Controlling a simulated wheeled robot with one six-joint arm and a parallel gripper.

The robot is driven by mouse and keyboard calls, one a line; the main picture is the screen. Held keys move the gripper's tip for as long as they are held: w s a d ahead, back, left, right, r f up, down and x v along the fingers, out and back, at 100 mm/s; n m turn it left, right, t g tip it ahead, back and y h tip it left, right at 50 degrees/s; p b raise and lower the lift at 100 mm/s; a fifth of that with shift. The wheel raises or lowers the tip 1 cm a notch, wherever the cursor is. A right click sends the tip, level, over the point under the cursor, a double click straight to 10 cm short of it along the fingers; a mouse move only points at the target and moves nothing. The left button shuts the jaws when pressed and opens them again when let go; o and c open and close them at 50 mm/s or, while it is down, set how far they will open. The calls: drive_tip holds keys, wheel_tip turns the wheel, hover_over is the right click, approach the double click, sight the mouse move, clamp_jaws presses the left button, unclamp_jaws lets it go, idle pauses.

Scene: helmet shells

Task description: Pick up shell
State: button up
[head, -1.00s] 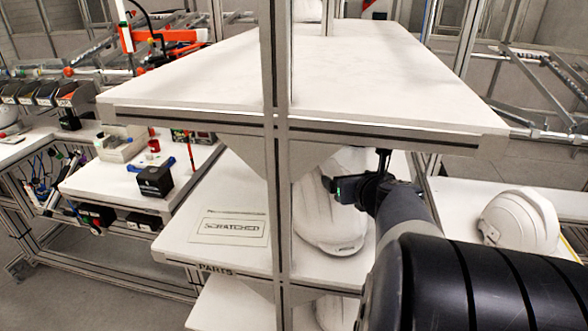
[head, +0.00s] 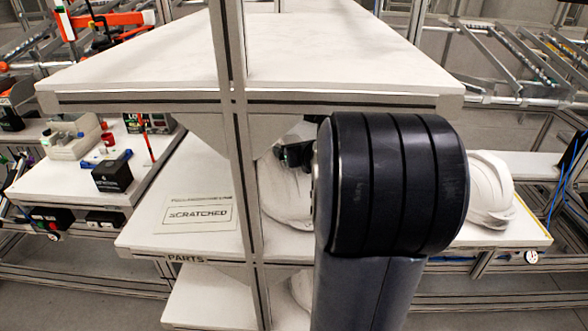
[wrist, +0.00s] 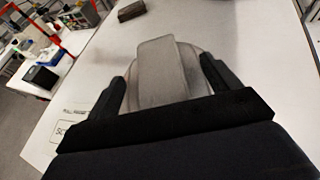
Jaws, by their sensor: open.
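A white helmet shell (head: 284,195) sits on the middle shelf (head: 150,232), partly hidden by the upright post and my arm. In the wrist view the shell (wrist: 168,68) is a pale ridged dome just ahead of my gripper. My gripper (wrist: 164,82) is open, with one dark finger on each side of the shell's near part. I cannot tell whether the fingers touch it. In the head view only a dark piece of my gripper (head: 297,152) shows, at the shell's top; my arm hides the rest.
A metal post (head: 232,130) stands in front of the shelf, and the upper shelf (head: 150,68) lies above it. A "SCRATCHED" label (head: 199,214) lies left of the shell. Another white shell (head: 490,190) is at the right. A dark block (wrist: 131,10) lies behind the shell.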

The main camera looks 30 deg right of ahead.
drive_tip(key=shift+c, duration=0.4)
drive_tip(key=shift+s+f, duration=0.1)
drive_tip(key=shift+f, duration=0.1)
clamp_jaws()
idle(0.4)
